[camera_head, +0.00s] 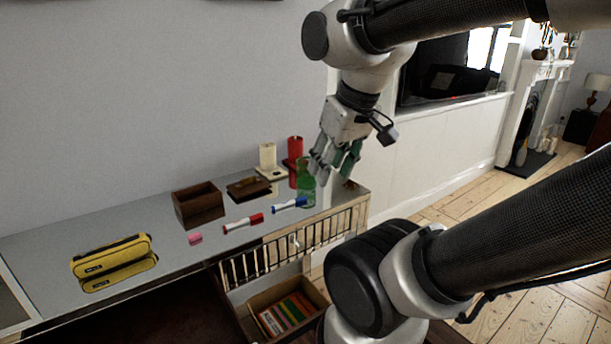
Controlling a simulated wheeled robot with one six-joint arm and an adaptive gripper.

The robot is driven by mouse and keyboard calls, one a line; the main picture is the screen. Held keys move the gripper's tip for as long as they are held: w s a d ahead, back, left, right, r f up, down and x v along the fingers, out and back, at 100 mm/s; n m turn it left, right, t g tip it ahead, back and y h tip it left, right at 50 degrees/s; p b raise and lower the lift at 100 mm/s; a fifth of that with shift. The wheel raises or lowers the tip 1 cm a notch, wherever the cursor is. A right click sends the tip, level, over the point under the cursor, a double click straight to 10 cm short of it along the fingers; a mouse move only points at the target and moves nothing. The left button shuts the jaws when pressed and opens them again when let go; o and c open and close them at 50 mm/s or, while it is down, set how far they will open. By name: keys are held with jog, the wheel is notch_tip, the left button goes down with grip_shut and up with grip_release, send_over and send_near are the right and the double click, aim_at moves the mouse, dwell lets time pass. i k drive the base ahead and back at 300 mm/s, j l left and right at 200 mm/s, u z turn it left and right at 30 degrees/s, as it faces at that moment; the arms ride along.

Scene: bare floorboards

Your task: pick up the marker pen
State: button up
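Two marker pens lie on the grey shelf top. One is a red and white marker pen (243,223); the other is a blue and white marker pen (289,204), lying to its right and a little farther back. My gripper (333,169) hangs above the right end of the shelf, up and to the right of both pens, and touches neither. Its fingers are spread, with nothing visible held between them. A green bottle (306,190) stands just below and left of the fingers.
On the shelf top (60,245) are a yellow pencil case (110,256), a pink eraser-like block (195,238), an open brown box (198,206), a flat brown tray (248,189), a cream object (267,157) and a red cylinder (295,149). A box of books (285,312) sits below.

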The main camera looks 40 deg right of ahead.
aim_at(238, 223)
jog(key=u, duration=0.5)
jog(key=l+u, duration=0.85)
jog(key=l, duration=0.25)
jog(key=k+l, duration=0.1)
jog(key=l, duration=0.35)
jog(key=l+u, duration=0.1)
jog(key=l, duration=0.35)
jog(key=k+l, duration=0.15)
jog(key=l, duration=0.3)
jog(key=u, duration=0.05)
